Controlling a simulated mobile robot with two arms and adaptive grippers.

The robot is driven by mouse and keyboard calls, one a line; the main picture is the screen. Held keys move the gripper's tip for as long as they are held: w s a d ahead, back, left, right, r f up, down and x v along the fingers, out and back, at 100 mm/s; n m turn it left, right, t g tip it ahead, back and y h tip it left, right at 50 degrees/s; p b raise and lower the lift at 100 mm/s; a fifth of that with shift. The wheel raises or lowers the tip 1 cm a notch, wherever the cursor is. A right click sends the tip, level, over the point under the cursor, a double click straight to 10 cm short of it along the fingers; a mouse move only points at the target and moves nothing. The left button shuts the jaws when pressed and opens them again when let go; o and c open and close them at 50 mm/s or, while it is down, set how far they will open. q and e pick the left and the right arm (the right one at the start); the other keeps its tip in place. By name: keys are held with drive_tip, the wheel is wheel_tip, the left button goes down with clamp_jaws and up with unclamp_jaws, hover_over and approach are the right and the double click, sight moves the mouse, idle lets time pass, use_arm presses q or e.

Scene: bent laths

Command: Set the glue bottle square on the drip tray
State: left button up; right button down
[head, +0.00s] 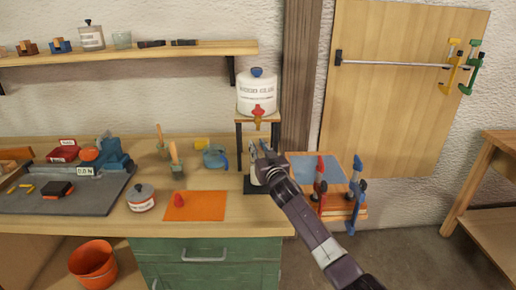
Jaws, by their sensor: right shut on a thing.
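My right gripper (261,152) reaches in from the lower right, under the red tap of the white wood glue container. It is shut on the glue bottle (254,178), a pale bottle mostly hidden behind the gripper and wrist. The dark drip tray (248,188) lies on the bench under the tap, partly covered by my arm. The bottle shows directly over the tray; I cannot tell whether it touches it or sits square. My left gripper is not in view.
The glue container (257,97) stands on a small wooden stand (239,145). Left of it are a blue-grey jug (215,156), an orange mat (208,207) with a small red cap-like piece (178,199), and a lidded tin (141,199). Red and blue clamps (320,183) stand to the right.

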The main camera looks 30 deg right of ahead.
drive_tip(key=shift+f+b, duration=0.5)
drive_tip(key=c, duration=1.7)
unclamp_jaws()
drive_tip(key=shift+s+f, duration=0.1)
drive_tip(key=v, duration=1.2)
drive_tip(key=shift+a, duration=0.1)
